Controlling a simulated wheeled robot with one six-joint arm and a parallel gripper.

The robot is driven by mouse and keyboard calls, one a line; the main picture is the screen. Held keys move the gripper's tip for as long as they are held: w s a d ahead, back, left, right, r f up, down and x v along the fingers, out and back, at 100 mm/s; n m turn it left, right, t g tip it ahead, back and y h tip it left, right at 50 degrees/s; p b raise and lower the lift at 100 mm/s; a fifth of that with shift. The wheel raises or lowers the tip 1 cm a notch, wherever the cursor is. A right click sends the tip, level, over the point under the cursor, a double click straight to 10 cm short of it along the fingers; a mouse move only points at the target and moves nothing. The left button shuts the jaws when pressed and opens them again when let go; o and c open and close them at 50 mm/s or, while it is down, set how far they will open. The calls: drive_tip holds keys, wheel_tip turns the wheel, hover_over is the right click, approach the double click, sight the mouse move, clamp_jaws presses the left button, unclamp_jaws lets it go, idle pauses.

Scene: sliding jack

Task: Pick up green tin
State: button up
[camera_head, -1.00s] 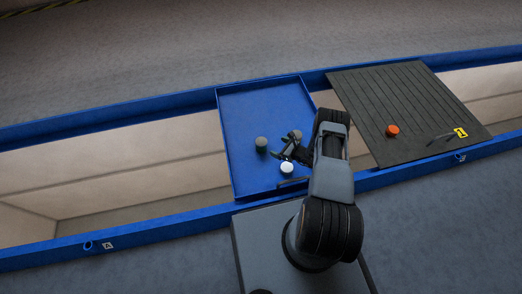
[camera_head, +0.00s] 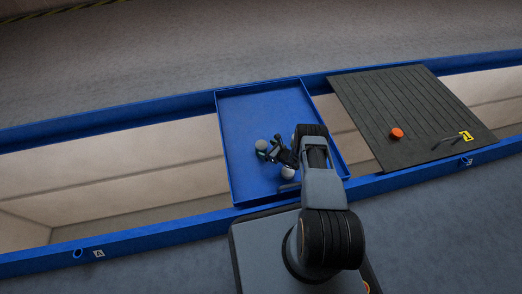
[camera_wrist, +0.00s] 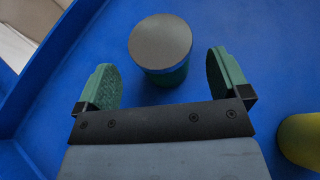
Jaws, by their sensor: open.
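The green tin (camera_wrist: 165,76) has a flat grey lid and stands upright on the blue tray (camera_head: 240,105). In the wrist view it appears between my two green-padded fingers, towards their tips, with a gap on each side. In the head view the tin (camera_head: 261,145) shows at the tip of my gripper (camera_head: 268,153), partly hidden by it. My gripper (camera_wrist: 159,63) is open and empty. How deep the tin sits between the fingers cannot be told.
A pale round tin (camera_head: 288,173) stands close beside my gripper. A yellow rounded object (camera_wrist: 302,140) shows at the wrist view's right edge. An orange piece (camera_head: 397,133) lies on the dark ribbed panel (camera_head: 385,95) at right. The tray has raised walls; its far part is clear.

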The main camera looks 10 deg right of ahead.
sight(262, 146)
drive_tip(key=b+x, duration=0.2)
drive_tip(key=x, duration=0.1)
drive_tip(key=shift+w+a+f, duration=0.15)
drive_tip(key=shift+w+f, duration=0.15)
drive_tip(key=shift+w+a, duration=0.15)
drive_tip(key=shift+w, duration=0.15)
drive_tip(key=shift+r, duration=0.1)
drive_tip(key=shift+c, duration=0.2)
drive_tip(key=c, duration=1.1)
